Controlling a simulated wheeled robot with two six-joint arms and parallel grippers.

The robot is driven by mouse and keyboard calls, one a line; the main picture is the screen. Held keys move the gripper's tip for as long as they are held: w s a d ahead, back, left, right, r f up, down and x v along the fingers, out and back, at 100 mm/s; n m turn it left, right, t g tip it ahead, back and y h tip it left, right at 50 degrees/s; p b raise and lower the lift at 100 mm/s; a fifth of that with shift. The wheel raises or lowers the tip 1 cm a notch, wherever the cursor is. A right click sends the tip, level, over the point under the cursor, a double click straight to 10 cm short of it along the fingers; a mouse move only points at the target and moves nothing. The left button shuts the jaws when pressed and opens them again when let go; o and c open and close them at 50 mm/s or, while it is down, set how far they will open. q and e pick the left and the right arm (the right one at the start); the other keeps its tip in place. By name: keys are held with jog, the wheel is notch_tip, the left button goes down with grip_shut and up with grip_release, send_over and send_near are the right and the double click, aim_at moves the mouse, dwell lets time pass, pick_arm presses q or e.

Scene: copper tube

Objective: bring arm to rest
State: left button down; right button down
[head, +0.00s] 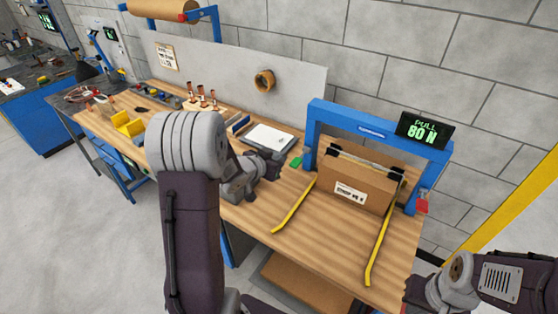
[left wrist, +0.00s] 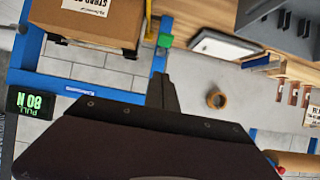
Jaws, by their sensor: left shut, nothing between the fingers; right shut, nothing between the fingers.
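My left arm rises through the middle of the head view and bends over the wooden workbench (head: 330,245). Its left gripper (head: 277,163) is shut and empty, in front of the white tablet-like pad (head: 270,138) and left of the blue frame (head: 318,135). In the left wrist view, dark parts of my own arm fill the lower middle. My right arm comes in at the lower right of the head view. Its right gripper (head: 412,292) is shut and empty, near the bench's front right corner and partly cut off or hidden.
The blue frame holds a cardboard box (head: 350,188) and a display (head: 425,130) reading 80 N. Two yellow strips (head: 376,245) lie on the bench before it. Copper pieces (head: 202,95) and a yellow bin (head: 128,124) stand left. A wall panel carries a copper ring (head: 264,81).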

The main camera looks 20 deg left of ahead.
pick_arm(q)
jog(key=shift+w+d, duration=0.15)
jog(key=shift+d, duration=0.05)
jog(key=d+r+m+h+b, duration=0.1)
jog(key=d+r, duration=0.2)
jog(key=d, duration=0.6)
jog(key=s+f+n+g+y, duration=0.1)
jog(key=s+f+g, duration=0.4)
jog(key=s, duration=0.7)
jog(key=s+f+n+g+y, duration=0.1)
jog(key=s+f+g, duration=0.5)
jog(key=s, duration=0.7)
jog(key=shift+s+d+f+n+y, duration=0.15)
jog(key=shift+d+f+n+y, duration=0.2)
jog(key=shift+f, duration=0.2)
jog(key=shift+a, duration=0.1)
